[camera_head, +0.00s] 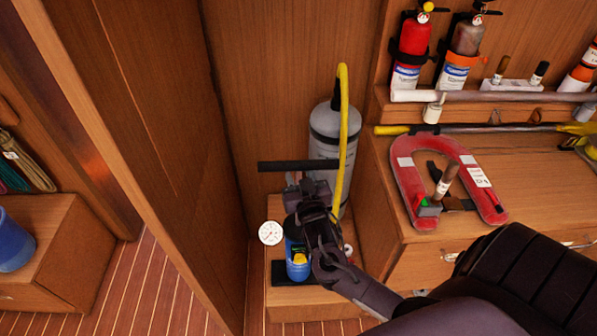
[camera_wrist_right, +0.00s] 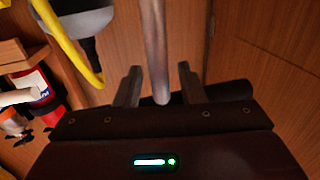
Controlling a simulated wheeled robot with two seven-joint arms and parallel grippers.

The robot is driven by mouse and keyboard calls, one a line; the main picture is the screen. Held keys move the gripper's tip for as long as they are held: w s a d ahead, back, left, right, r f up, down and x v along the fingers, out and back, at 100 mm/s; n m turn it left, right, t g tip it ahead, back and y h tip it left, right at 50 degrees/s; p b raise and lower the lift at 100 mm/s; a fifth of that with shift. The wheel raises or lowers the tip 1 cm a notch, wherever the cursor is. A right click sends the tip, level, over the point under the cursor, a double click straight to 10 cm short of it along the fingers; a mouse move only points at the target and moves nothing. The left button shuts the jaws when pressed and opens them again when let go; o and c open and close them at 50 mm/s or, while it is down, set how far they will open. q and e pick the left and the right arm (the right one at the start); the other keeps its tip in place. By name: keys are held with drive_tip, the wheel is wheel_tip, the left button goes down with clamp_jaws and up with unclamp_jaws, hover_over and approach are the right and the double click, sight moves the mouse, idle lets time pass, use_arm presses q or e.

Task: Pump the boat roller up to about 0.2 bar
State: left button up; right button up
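A blue pump (camera_head: 297,262) stands on a low wooden step, with a black crossbar handle (camera_head: 285,166) above it. A round white gauge (camera_head: 270,233) sits to its left; its reading is too small to tell. A grey upright cylinder (camera_head: 326,130), apparently the boat roller, stands behind. A yellow hose (camera_head: 344,120) arches over its top; its lower end is hidden. My right gripper (camera_head: 306,188) is just below the handle. In the right wrist view its fingers (camera_wrist_right: 160,86) stand either side of a metal rod (camera_wrist_right: 154,45), with visible gaps. My left gripper is not in view.
A tall wooden panel (camera_head: 145,120) stands close on the left. On the right, a wooden counter (camera_head: 535,165) carries a red horseshoe-shaped float (camera_head: 407,185). Extinguishers (camera_head: 411,48) hang above it. A blue container (camera_head: 14,240) stands at far left. Bare striped floor (camera_head: 130,285) lies in front.

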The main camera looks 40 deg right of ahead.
sight(298, 223)
drive_tip(key=shift+c, duration=0.2)
clamp_jaws()
wheel_tip(298, 223, down, 21)
drive_tip(key=b, duration=1.3)
drive_tip(key=shift+b, duration=0.4)
drive_tip(key=shift+s+a, duration=0.1)
drive_tip(key=shift+c, duration=1.8)
unclamp_jaws()
drive_tip(key=o, duration=0.4)
